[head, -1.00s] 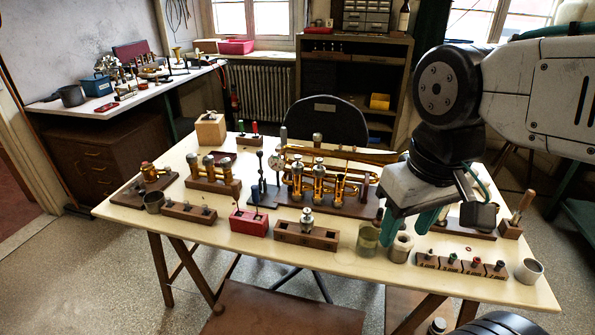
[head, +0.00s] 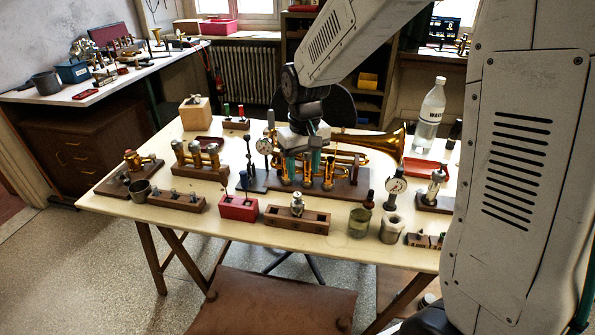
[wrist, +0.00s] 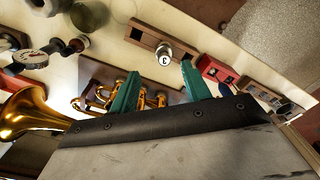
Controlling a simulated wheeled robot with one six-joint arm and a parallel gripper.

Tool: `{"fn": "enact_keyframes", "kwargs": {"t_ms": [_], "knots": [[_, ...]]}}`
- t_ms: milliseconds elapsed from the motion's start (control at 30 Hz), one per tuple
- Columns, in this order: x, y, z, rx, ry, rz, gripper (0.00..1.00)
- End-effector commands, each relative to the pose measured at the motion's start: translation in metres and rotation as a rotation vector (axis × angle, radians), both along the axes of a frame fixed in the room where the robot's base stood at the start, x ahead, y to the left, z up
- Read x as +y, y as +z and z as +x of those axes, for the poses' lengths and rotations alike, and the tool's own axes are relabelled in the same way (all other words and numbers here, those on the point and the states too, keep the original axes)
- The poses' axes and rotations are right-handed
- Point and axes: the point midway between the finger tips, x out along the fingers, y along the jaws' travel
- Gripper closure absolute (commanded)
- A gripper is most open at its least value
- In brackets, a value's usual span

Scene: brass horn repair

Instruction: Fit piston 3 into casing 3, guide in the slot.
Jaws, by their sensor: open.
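Piston 3 (head: 297,205), silvery, stands upright in a wooden block (head: 318,219) at the table's front. In the wrist view the piston (wrist: 164,58) shows the numeral 3 on its top. The brass trumpet (head: 398,143) lies behind it on a wooden base (head: 352,190), its upright valve casings (head: 328,172) partly hidden by my fingers. I cannot tell which is casing 3 or see its slot. My gripper (head: 302,168) is open and empty over the casings; its green fingers in the wrist view (wrist: 160,72) are apart, with the piston beyond their tips.
A red block (head: 238,208) stands left of the wooden block, a glass jar (head: 360,222) to the right. Dial gauges (head: 396,187) rise on the right and by the trumpet's left end. A bottle (head: 430,112) stands at the back right.

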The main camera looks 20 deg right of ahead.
Motion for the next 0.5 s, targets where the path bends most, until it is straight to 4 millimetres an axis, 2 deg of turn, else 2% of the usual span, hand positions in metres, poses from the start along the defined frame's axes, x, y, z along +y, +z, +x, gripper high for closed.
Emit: {"fn": "enact_keyframes", "kwargs": {"t_ms": [33,200,367,500], "knots": [[0.001,-0.011,0.008,0.008,0.003,-0.001,0.52],[0.004,-0.030,0.023,0.012,0.008,0.000,0.52],[0.005,-0.044,0.026,0.014,0.009,0.000,0.52],[0.005,-0.064,0.026,0.015,0.009,0.000,0.52]]}}
